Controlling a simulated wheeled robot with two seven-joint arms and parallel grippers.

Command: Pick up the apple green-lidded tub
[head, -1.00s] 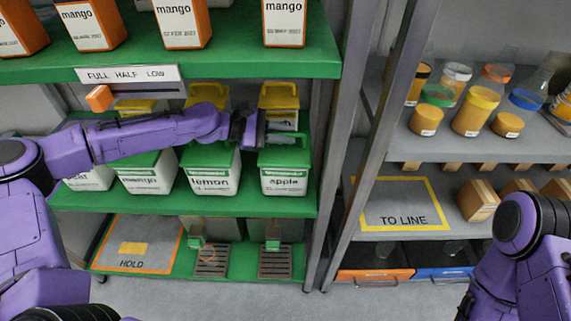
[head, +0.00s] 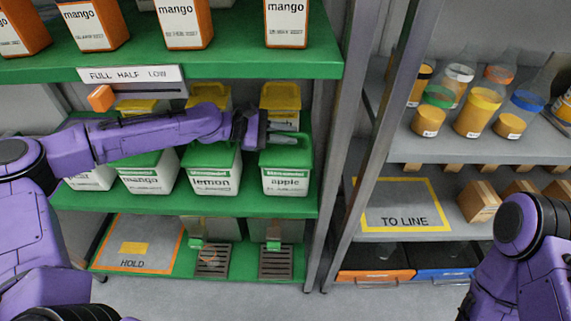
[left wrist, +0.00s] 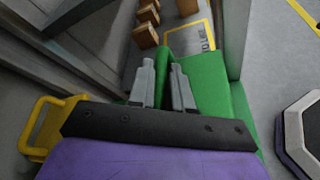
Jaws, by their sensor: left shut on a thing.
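The apple tub (head: 286,179) is white with a green lid and stands on the green middle shelf, at the right end of a row of tubs. My left gripper (head: 290,138) reaches in from the left at the top of this tub. In the left wrist view, the fingers of my left gripper (left wrist: 163,85) are close together over the green lid (left wrist: 205,85), shut on the tub's top; the exact grip point is partly hidden. My right gripper is not in view; only my right arm shows at the right edge.
The lemon tub (head: 211,181) and mango tub (head: 148,179) stand to the left. A yellow-lidded tub (head: 281,95) is behind the apple tub. A rack post (head: 337,150) is close on the right. The TO LINE mat (head: 404,204) on the right rack is empty.

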